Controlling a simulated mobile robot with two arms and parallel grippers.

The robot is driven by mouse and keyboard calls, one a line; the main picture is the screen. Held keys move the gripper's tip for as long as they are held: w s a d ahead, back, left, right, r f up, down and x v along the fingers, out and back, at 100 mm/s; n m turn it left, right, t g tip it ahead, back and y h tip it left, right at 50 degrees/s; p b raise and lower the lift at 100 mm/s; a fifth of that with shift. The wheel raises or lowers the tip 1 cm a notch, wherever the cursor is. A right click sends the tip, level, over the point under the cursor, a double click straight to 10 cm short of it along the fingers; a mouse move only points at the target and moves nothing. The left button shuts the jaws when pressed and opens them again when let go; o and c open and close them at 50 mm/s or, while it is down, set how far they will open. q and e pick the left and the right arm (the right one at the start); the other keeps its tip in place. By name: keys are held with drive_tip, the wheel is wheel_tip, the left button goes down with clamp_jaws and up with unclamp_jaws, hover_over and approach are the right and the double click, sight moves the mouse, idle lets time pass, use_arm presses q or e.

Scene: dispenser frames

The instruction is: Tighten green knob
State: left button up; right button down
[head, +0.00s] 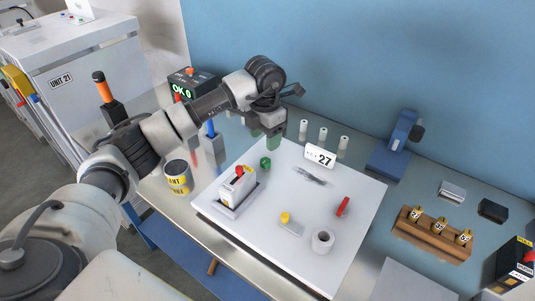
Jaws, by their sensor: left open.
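A small green knob (265,162) is on the white board (330,265), near its back left edge. My left gripper (264,140) is open just behind and above the green knob, with its fingers pointing down. No contact between the fingers and the knob is clear, and the gap is too small to judge. A white dispenser frame (236,190) with a red knob (239,171) on top stands in a shallow holder on the left part of the board. My right gripper is not in view.
A can (178,177) is at left, a wooden rack (433,235) at right.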

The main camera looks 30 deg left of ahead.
sight(265, 160)
use_arm(q)
wheel_tip(265, 160, down, 5)
drive_tip(key=shift+f+p, duration=0.1)
drive_tip(key=shift+p, duration=0.5)
drive_tip(key=shift+f, duration=1.6)
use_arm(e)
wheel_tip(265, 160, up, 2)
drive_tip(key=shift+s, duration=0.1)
use_arm(q)
drive_tip(key=shift+w, duration=0.1)
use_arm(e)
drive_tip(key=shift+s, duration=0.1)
use_arm(q)
drive_tip(key=shift+c, duration=1)
drive_tip(key=c, duration=0.7)
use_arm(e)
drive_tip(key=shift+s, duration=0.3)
